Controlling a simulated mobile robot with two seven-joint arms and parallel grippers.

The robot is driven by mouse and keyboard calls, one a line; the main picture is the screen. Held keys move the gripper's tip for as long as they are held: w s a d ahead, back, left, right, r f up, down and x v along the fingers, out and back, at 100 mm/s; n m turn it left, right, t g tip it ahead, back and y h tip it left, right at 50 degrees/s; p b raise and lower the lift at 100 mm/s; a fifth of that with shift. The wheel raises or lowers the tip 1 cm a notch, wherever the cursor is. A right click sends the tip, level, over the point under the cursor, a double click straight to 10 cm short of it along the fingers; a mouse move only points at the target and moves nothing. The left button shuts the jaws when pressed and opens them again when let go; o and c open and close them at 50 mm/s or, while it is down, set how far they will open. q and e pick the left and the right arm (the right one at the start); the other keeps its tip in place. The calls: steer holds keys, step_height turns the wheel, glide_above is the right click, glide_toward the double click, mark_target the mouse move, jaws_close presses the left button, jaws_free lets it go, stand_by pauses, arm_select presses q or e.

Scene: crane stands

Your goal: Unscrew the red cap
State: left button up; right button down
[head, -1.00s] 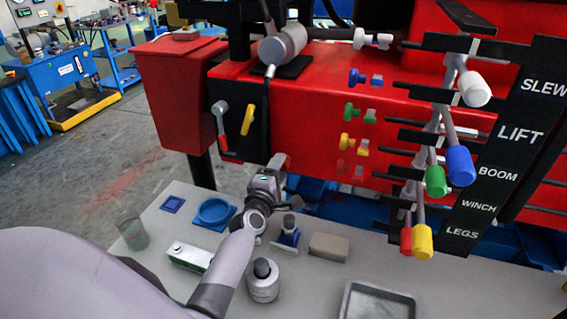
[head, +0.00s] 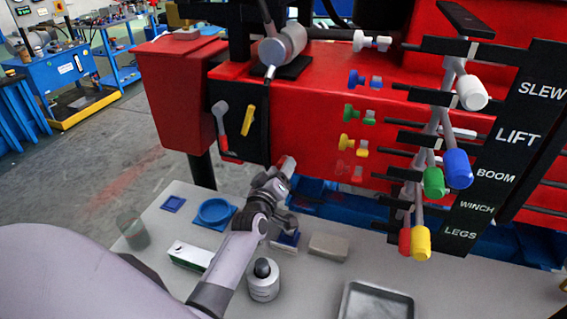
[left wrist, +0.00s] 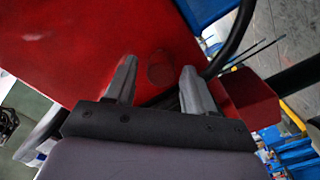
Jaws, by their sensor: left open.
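A row of coloured caps on short fittings runs down the red machine face in the head view. The lowest, a red cap (head: 341,168), blends into the red panel behind it. My left gripper (head: 287,165) is to the left of it, apart from it, in front of the machine's lower edge. In the left wrist view the left gripper (left wrist: 155,72) is open, its two grey fingers pointing at the red surface. A darker red round shape (left wrist: 159,68) shows between the fingertips; I cannot tell whether it is the cap or whether the fingers touch it. My right gripper is not in view.
Several levers with coloured knobs (head: 457,168) stand to the right of the caps.

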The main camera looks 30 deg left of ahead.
arm_select(q)
steer(key=m, duration=2)
steer(key=shift+f+b, duration=0.1)
steer(key=shift+b, duration=0.3)
jaws_close()
steer(key=n, duration=0.5)
steer(key=shift+p, duration=0.4)
